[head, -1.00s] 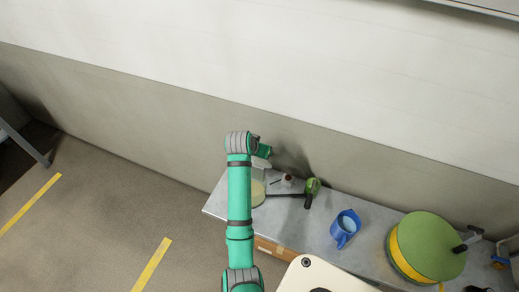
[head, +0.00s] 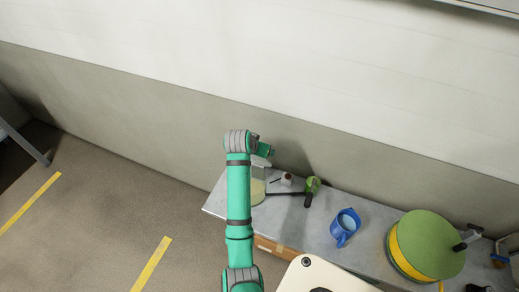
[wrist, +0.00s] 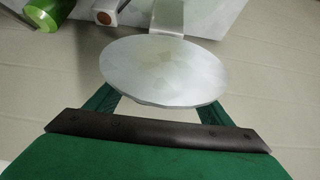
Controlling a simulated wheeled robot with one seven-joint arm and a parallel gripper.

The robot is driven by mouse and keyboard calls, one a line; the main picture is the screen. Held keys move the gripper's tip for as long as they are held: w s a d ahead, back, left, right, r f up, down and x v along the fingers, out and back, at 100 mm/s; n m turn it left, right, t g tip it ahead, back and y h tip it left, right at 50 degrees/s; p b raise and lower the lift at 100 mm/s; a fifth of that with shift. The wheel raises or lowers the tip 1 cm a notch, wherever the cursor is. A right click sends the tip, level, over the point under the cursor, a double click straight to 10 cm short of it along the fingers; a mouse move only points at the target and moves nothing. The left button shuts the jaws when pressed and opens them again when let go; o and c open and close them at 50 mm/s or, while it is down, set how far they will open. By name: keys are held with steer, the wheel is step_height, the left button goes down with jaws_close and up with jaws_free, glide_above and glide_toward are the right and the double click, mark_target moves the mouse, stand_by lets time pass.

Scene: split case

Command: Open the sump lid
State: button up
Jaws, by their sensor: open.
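A pale grey round plate with a tab at its far edge, which looks like the sump lid (wrist: 165,70), fills the middle of the wrist view. In the head view, a clear vessel with yellowish contents, likely the sump (head: 258,190), stands at the bench's left end, partly hidden by my arm. My gripper (head: 265,149) is above it, close to the wall. In the wrist view my gripper (wrist: 160,100) is open, its fingers spread to either side of the plate's near part. The plate covers the fingertips, so contact cannot be told.
The wall is close behind.

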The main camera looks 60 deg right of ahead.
steer(key=v, duration=1)
steer(key=shift+f, duration=0.1)
